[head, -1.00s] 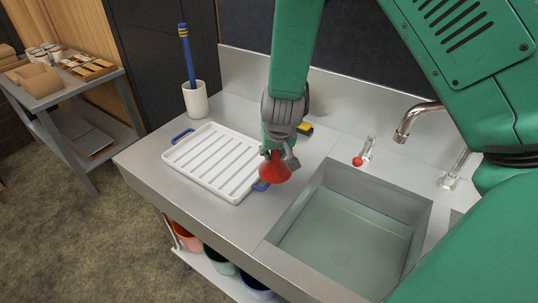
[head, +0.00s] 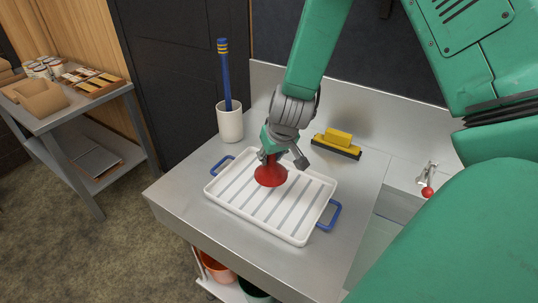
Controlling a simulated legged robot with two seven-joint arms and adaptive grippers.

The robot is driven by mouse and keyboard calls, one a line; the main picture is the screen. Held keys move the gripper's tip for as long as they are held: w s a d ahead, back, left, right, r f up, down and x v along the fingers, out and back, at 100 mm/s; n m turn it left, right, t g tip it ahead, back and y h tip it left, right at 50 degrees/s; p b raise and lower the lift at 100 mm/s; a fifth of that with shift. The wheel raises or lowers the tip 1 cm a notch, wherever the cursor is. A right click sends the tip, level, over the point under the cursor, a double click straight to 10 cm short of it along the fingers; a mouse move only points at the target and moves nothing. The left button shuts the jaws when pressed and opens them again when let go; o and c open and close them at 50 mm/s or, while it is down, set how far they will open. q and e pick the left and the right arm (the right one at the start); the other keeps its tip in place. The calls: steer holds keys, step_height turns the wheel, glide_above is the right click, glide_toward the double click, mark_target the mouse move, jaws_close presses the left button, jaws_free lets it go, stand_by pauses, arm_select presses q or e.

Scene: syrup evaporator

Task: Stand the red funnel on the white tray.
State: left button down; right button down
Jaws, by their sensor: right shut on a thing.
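The tray is ribbed, with a blue handle at each end, and lies on the steel counter. My left gripper is not in view.
A white cup (head: 230,122) with a blue-handled brush stands behind the tray at left. A yellow squeegee (head: 338,140) lies behind at right. The sink (head: 372,240) is at right, partly hidden by my arm. A side table (head: 62,112) stands at far left.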

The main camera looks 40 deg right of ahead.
steer(key=f+b, duration=0.2)
steer(key=f, duration=0.1)
steer(key=f+b, duration=0.1)
steer(key=shift+w+d+f, duration=0.15)
steer(key=shift+w+d, duration=0.05)
steer(key=shift+d, duration=0.15)
steer(key=shift+f+b, duration=0.65)
steer(key=shift+f, duration=0.1)
steer(key=shift+a+f, duration=0.1)
steer(key=shift+f, duration=0.35)
steer(key=shift+a, duration=0.1)
steer(key=shift+f, duration=0.3)
steer(key=shift+s, duration=0.1)
steer(key=c, duration=0.8)
jaws_free()
steer(key=shift+o, duration=0.2)
